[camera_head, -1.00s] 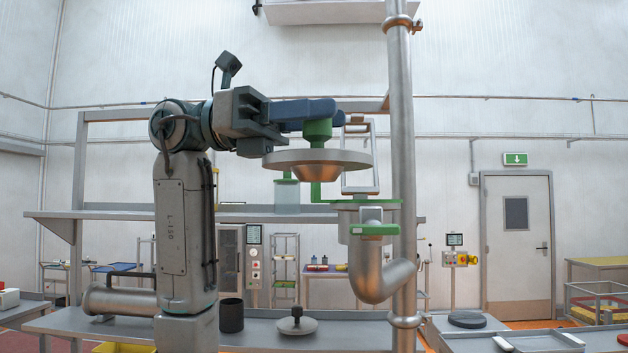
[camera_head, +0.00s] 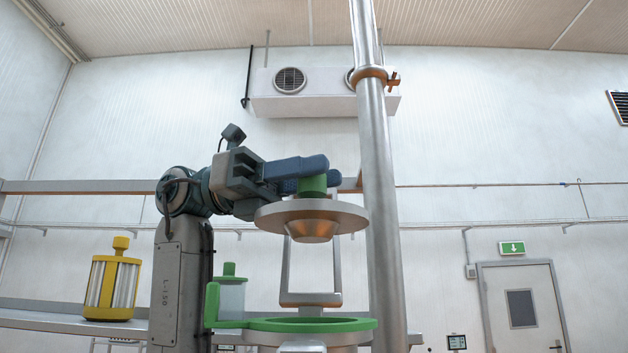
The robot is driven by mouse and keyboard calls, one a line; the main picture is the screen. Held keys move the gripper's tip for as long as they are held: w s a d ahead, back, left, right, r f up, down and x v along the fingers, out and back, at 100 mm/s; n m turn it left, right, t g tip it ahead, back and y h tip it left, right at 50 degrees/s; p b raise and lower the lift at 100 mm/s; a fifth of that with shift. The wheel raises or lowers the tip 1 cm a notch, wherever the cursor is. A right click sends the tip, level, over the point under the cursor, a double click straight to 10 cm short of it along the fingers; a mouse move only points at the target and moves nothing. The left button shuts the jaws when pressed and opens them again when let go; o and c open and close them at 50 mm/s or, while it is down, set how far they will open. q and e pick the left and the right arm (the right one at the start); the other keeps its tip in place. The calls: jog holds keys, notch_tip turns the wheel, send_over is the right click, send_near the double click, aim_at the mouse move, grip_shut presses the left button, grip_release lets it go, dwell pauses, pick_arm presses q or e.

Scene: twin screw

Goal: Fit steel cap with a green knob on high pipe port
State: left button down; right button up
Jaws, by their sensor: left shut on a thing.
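The steel cap (camera_head: 312,220) is a wide grey disc with a tapered plug underneath and a green knob (camera_head: 313,186) on top. My left gripper (camera_head: 310,178) is shut on the green knob and holds the cap roughly level in the air. The high pipe port shows as a green ring (camera_head: 312,325) on a steel body at the bottom of the view. The cap is above this ring, with a clear gap between them. The lower part of the port is cut off by the frame's bottom edge. My right gripper is not in view.
A vertical steel pipe (camera_head: 376,180) with a clamp stands just right of the cap. A grey rectangular frame (camera_head: 336,272) stands behind. A yellow-capped canister (camera_head: 112,283) and a clear green-lidded container (camera_head: 231,297) stand at left. The air right of the pipe is free.

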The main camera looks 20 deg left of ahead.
aim_at(307, 239)
pick_arm(q)
jog(key=shift+s+f, duration=0.25)
jog(key=shift+s, duration=0.65)
jog(key=shift+s+f, duration=0.1)
jog(key=shift+f, duration=0.6)
jog(key=shift+w+f, duration=0.85)
jog(key=shift+f, duration=0.6)
jog(key=shift+s+f+b, duration=0.2)
jog(key=shift+f+b, duration=0.2)
jog(key=shift+f, duration=0.05)
jog(key=shift+s+f, duration=0.2)
jog(key=shift+f, duration=0.1)
jog(key=shift+f+b, duration=0.6)
jog(key=shift+b, duration=0.1)
jog(key=shift+f, duration=0.25)
jog(key=shift+f+b, duration=0.45)
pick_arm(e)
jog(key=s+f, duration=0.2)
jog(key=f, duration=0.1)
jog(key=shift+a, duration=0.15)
